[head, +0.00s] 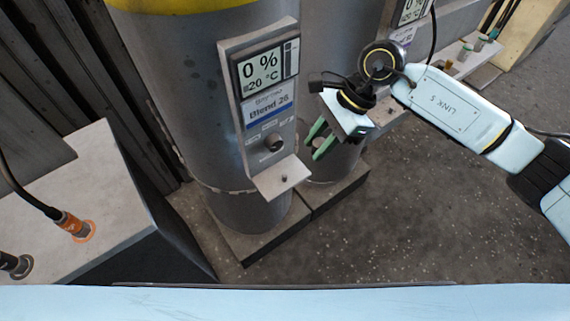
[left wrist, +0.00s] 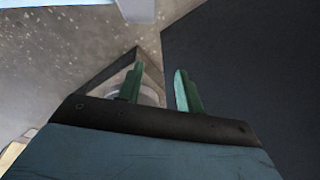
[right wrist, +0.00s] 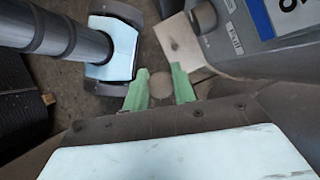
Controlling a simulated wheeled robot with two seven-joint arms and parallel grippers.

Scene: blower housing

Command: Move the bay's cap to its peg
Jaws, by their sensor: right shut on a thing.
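My right gripper (head: 318,147) is beside the bay's panel (head: 262,100), to its right, with its green fingers shut on a small grey-brown round cap (head: 320,143). In the right wrist view the cap (right wrist: 160,86) sits between the fingertips. The panel reads 0 % and 20 °C, with a "Blend" label. Below it a round stub port (head: 273,142) sticks out. Under that a ledge (head: 268,186) carries a small dark peg (head: 284,177). The cap is apart from the peg. My left gripper (left wrist: 158,88) shows only in its wrist view, open, with nothing clearly held.
A grey cylinder (head: 185,95) stands behind the panel on a low base. A second panel (head: 412,12) and a shelf with small fittings (head: 480,43) are at the back right. A grey box (head: 110,190) with an orange connector (head: 75,228) is at left. The floor (head: 410,220) is clear.

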